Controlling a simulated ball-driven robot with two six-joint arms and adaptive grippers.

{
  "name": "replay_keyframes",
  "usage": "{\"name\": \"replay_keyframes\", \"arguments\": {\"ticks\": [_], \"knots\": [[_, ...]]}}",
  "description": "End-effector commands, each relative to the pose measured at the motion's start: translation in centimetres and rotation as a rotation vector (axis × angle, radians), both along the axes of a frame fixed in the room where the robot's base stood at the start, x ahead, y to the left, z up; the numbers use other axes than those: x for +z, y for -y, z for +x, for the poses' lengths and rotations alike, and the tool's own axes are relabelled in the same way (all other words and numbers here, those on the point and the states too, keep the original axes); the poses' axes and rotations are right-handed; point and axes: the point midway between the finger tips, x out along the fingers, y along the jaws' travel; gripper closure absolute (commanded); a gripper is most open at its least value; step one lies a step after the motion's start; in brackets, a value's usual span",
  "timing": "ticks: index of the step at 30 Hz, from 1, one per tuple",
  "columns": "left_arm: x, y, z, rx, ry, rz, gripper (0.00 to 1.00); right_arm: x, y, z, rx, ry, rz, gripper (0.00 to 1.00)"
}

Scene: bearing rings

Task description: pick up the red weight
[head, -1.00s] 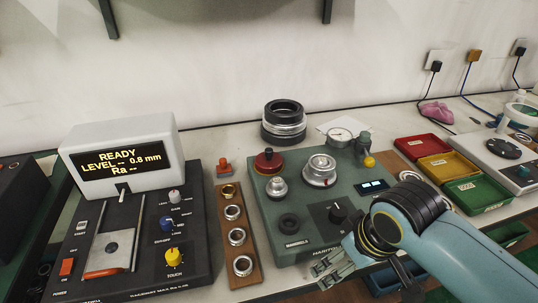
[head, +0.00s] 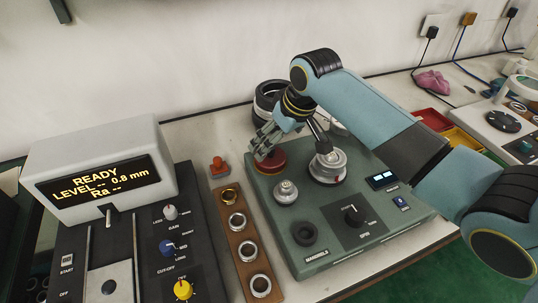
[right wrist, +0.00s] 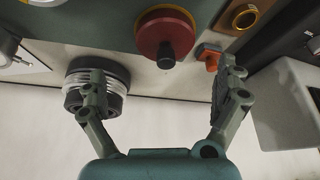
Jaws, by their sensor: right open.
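The red weight (head: 272,165) is a dark red disc standing at the back left of the green instrument (head: 330,225). In the head view my right gripper (head: 266,146) is over it and hides part of its top. In the right wrist view the red weight (right wrist: 166,32) shows its red disc and dark knob, ahead of and between the spread fingers of my right gripper (right wrist: 165,82). The fingers are open, with nothing between their tips. My left gripper is not in view.
A silver weight (head: 327,165) and a smaller one (head: 286,192) stand on the instrument near the red weight. A stack of black and silver rings (head: 268,98) stands behind. A small orange-red block (head: 218,168) and a wooden ring strip (head: 240,235) lie left.

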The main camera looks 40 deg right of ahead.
Motion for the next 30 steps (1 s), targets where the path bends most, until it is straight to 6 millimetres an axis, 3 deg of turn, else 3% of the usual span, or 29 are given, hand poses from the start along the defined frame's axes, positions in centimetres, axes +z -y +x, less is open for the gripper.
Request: {"name": "replay_keyframes", "arguments": {"ticks": [5, 13, 22, 30], "knots": [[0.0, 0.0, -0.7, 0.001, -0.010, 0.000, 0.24, -1.3, -0.3, 0.5, 0.000, 0.001, 0.002, 0.00], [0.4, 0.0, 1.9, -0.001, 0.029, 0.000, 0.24, -5.0, -0.9, 1.7, 0.000, 0.001, 0.001, 0.00], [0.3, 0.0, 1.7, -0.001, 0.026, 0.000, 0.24, -5.7, -0.9, 2.0, 0.001, 0.002, 0.000, 0.00], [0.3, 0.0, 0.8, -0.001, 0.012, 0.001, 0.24, -5.7, -0.9, 1.9, 0.001, 0.002, 0.000, 0.33]]}}
